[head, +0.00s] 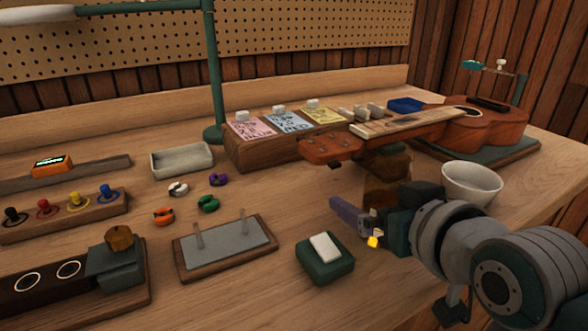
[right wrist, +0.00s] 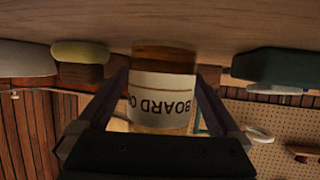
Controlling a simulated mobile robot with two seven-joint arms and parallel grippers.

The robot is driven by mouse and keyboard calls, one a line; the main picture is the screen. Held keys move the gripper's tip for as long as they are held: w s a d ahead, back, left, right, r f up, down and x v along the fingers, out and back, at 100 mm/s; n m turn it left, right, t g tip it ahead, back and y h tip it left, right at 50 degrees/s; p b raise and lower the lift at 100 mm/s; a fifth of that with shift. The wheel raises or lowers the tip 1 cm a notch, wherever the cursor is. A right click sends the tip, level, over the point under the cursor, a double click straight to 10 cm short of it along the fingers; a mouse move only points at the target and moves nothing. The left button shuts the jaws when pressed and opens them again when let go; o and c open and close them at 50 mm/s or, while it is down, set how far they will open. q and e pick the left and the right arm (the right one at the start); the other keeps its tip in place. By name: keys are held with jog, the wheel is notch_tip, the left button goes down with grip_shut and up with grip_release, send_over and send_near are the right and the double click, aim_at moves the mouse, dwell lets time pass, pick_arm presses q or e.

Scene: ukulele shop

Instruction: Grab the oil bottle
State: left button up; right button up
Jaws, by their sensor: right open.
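The oil bottle is an amber bottle with a pale label. In the right wrist view the bottle (right wrist: 163,100) shows upside down, its label partly reading "BOARD O", between the two fingers. In the head view the brown bottle (head: 388,185) stands on the bench beneath the ukulele's neck, its lower part hidden behind my right gripper. My right gripper (head: 368,208) is open, with its fingers on either side of the bottle. Whether a finger touches it cannot be told. My left gripper is not in view.
A ukulele (head: 470,122) rests with its neck above the bottle. A white bowl (head: 472,183) stands close to my right wrist. A green block with a white piece (head: 325,262) lies in front. A wooden card holder (head: 262,150) stands behind. Bare bench lies between the green block and small trays.

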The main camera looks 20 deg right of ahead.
jog(key=c, duration=1.5)
jog(key=shift+c, duration=0.2)
jog(key=shift+r, duration=0.15)
